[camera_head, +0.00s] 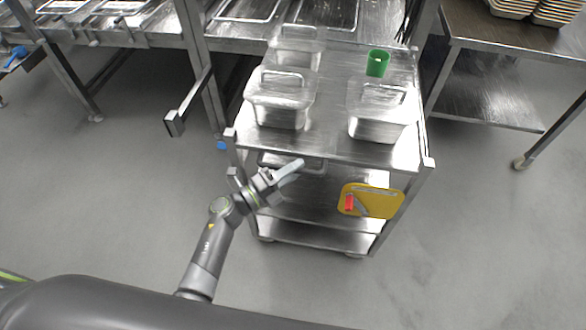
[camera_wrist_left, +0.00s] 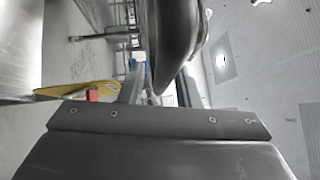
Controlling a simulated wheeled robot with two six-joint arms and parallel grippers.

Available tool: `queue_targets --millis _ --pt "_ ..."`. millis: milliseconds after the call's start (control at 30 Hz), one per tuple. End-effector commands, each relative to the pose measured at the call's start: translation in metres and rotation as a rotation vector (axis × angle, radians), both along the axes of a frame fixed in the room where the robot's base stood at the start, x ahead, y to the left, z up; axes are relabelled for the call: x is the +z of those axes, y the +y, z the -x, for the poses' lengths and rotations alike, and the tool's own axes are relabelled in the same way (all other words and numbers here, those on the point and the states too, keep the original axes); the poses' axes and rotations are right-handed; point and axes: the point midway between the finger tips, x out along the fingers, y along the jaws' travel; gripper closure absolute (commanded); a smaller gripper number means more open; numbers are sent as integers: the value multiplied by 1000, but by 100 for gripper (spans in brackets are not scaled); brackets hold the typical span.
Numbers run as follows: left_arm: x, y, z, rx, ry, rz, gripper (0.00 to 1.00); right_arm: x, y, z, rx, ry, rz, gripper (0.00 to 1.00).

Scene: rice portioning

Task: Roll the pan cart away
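The pan cart (camera_head: 330,147) is a steel cart with a flat top and lower shelves. It stands in the middle of the head view, and several lidded steel pans are on its top. My left gripper (camera_head: 290,171) reaches in from the lower left and overlaps the cart's near side, just below the top's front edge. Whether it touches the cart, and whether its fingers are apart, cannot be told. The left wrist view shows a dark block and a dark rounded shape, but no clear fingertips. My right gripper is in neither view.
A green cup (camera_head: 377,63) stands on the cart top. A yellow board (camera_head: 377,202) with a red item (camera_head: 349,202) hangs at the cart's near right. Steel counters stand behind and left, and a steel table (camera_head: 510,38) is at the right. Grey floor is clear in front.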

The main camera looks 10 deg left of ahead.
Motion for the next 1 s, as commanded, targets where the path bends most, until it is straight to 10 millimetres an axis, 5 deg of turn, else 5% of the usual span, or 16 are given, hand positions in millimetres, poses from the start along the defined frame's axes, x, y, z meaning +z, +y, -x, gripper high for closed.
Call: queue_targets --millis 467,1000 --pt "-1 10 8 1 -3 -3 64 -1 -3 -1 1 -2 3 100" --pt "-21 99 91 0 0 -4 64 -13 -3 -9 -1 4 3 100"
